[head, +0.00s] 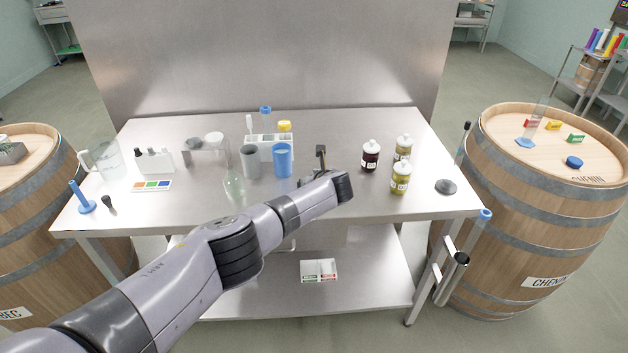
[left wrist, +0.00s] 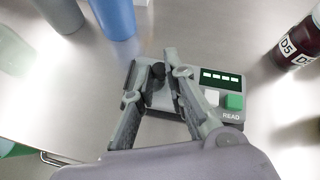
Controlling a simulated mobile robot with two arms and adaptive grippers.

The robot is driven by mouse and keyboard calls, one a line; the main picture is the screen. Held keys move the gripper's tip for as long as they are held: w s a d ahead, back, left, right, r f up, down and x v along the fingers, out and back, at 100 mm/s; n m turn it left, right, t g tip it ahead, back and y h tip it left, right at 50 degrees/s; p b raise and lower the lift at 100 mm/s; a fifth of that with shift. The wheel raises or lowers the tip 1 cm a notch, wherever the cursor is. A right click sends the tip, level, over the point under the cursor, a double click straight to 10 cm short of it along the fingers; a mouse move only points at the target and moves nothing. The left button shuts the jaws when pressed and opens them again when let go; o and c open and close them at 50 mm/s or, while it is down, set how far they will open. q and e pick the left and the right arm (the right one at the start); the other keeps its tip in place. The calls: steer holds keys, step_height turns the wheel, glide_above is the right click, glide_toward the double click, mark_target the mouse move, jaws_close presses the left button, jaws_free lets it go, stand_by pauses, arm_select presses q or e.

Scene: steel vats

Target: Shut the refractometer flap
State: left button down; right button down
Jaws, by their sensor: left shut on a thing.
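The refractometer (left wrist: 222,88) is a grey box on the steel table, with a dark display, a green READ button and a pale button in the left wrist view. My left gripper (left wrist: 162,68) is over its left part, fingers closed around a small dark piece by the black round part, apparently the flap. The fingers hide much of the flap, so I cannot tell its angle. In the head view my left wrist hides most of the refractometer, and a dark upright piece (head: 321,152) shows behind it. My right gripper is in neither view.
A blue cup (head: 282,160) and a grey cup (head: 250,162) stand left of the refractometer. A dark red bottle (head: 371,155) and two yellowish bottles stand right of it. A glass flask (head: 234,188) stands near my forearm. The table's front right is mostly clear.

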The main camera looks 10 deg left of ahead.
arm_select(q)
steer(key=shift+f, duration=0.15)
steer(key=c, duration=1.6)
jaws_free()
steer(key=shift+s+d+r, duration=0.3)
steer(key=shift+s+r, duration=0.15)
steer(key=shift+s, duration=0.05)
steer(key=shift+s+d+r, duration=0.2)
steer(key=shift+s+r, duration=0.25)
steer(key=shift+s, duration=0.1)
steer(key=v, duration=0.9)
